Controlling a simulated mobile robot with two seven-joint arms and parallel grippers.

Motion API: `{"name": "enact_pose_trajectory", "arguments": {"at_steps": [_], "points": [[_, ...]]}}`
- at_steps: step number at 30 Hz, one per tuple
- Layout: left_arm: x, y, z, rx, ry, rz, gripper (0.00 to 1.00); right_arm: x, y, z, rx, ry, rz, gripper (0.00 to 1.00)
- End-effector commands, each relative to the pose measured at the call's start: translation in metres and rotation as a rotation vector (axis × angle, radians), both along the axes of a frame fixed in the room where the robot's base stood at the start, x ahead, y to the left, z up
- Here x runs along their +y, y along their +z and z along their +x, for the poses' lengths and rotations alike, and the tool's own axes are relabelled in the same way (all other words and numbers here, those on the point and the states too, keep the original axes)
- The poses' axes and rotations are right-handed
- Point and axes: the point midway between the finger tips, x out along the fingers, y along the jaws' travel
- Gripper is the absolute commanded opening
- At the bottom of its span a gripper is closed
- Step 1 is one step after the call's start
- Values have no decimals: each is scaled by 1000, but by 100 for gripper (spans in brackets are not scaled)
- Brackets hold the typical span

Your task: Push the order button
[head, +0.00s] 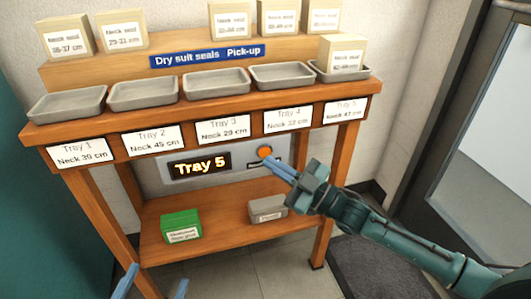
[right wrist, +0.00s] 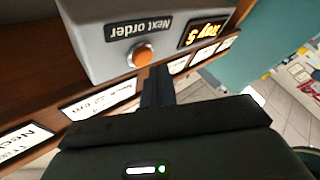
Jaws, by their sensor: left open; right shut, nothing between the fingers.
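The orange order button (head: 264,152) sits on the grey panel under the tray shelf, right of a display (head: 199,165) reading "Tray 5". In the right wrist view the button (right wrist: 142,56) is beside the label "Next order" (right wrist: 138,29). My right gripper (head: 269,163) is shut and empty, its fingertips just below and right of the button in the head view. In the right wrist view the dark fingers (right wrist: 157,85) end close beside the button; I cannot tell whether they touch it. My left gripper (head: 152,286) is open and empty at the bottom left, only its fingertips showing.
Several grey trays line the wooden bench; the rightmost tray (head: 325,72) holds a neck seal box (head: 341,54). More boxes stand on the upper shelf. A green box (head: 181,226) and a grey box (head: 267,209) rest on the lower shelf. A door stands at right.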

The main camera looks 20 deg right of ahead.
Motion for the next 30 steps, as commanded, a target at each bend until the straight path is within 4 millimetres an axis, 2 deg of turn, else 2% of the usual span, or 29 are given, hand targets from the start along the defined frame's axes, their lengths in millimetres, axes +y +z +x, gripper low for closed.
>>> {"name": "enact_pose_trajectory", "arguments": {"at_steps": [30], "points": [[0,-1,0,-1,0,0,67,0,0,9,0,0,0,0]]}}
